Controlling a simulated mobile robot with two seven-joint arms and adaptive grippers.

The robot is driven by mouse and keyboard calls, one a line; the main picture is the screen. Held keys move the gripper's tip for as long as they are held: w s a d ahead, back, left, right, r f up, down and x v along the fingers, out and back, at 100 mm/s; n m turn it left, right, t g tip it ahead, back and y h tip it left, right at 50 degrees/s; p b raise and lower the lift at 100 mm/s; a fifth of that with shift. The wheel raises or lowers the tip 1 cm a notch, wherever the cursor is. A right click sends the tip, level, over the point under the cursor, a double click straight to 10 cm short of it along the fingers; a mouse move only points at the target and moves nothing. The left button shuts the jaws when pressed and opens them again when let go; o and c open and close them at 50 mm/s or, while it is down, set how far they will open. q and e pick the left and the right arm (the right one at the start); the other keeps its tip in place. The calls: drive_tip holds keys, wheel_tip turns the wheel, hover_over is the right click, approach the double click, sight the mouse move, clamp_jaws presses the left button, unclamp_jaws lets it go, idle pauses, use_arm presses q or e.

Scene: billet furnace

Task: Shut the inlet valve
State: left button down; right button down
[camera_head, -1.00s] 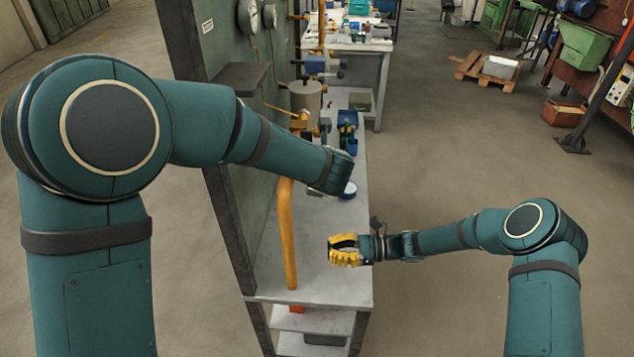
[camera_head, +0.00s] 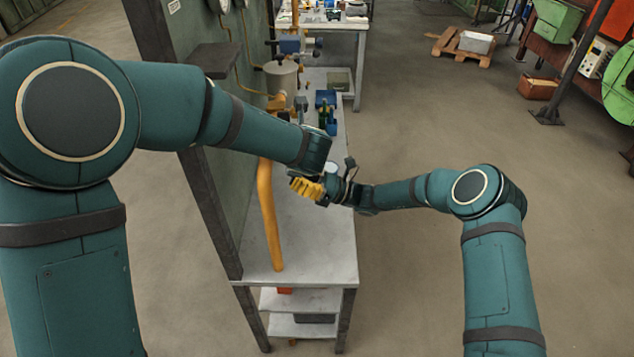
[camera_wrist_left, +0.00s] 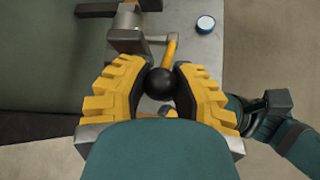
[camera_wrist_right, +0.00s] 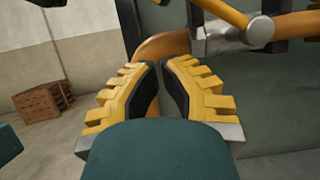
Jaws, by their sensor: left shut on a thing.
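My left gripper (camera_wrist_left: 161,80) is shut on a black ball knob (camera_wrist_left: 160,84) at the end of a yellow lever (camera_wrist_left: 171,48), in the left wrist view. The lever runs up to grey metal fittings (camera_wrist_left: 128,32), apparently the inlet valve. In the head view my left arm hides the knob and lever. My right gripper (camera_head: 306,188) is over the bench, close to the end of my left arm. In the right wrist view its fingers (camera_wrist_right: 160,66) are close together, with nothing seen between them; a yellow pipe (camera_wrist_right: 162,44) passes behind the tips.
A thick yellow pipe (camera_head: 268,215) stands at the left of the grey bench (camera_head: 318,253), beside the green panel (camera_head: 225,180). Blue containers (camera_head: 326,100) stand farther back. Open floor (camera_head: 430,110) lies to the right.

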drive_tip(key=shift+w+r, duration=0.1)
drive_tip(key=shift+r, duration=2)
